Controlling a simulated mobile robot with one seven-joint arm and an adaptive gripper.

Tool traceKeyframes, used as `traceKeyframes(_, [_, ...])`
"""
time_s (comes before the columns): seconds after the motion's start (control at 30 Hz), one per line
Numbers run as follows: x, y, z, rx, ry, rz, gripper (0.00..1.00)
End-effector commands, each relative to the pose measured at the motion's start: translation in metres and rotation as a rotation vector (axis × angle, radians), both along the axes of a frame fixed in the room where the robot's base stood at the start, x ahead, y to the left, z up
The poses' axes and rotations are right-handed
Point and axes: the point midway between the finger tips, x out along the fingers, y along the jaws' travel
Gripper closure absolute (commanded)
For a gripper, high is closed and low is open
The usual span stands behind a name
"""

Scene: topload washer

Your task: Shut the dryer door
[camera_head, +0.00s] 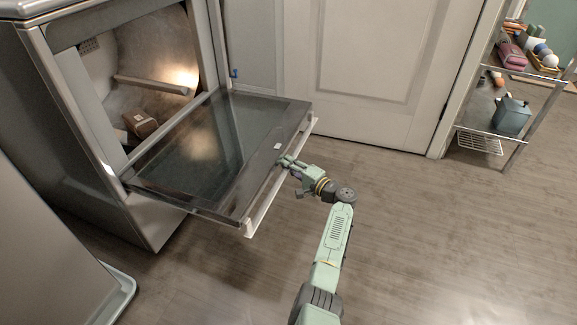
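The dryer (115,150) stands at the left with its drum opening facing right. Its door (205,150), a dark glass panel in a metal frame, is hinged at the bottom and folded down, standing out about level from the opening. A pale handle strip (255,218) runs along the door's outer edge. My gripper (287,161) is at this outer edge, near its middle, with the fingers over or against the rim. Whether it touches the door, and whether the fingers are open or shut, is too small to tell.
A brown block-like item (140,123) lies inside the drum. A white panelled door (375,70) is behind. A metal shelf rack (520,90) with toiletries stands at the right. A grey appliance (45,260) fills the lower left. The wooden floor (450,240) at the right is clear.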

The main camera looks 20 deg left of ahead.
Motion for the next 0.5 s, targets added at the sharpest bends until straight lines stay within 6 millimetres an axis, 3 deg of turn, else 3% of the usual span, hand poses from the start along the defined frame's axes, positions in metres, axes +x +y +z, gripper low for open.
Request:
traceKeyframes(0.13, [-0.0002,0.0,-0.0001,0.0,0.0,0.0,0.86])
traceKeyframes(0.33, [-0.0003,-0.0002,-0.0002,0.0,0.0,0.0,1.0])
traceKeyframes(0.5, [-0.0004,-0.0003,-0.0004,0.0,0.001,0.0,1.0])
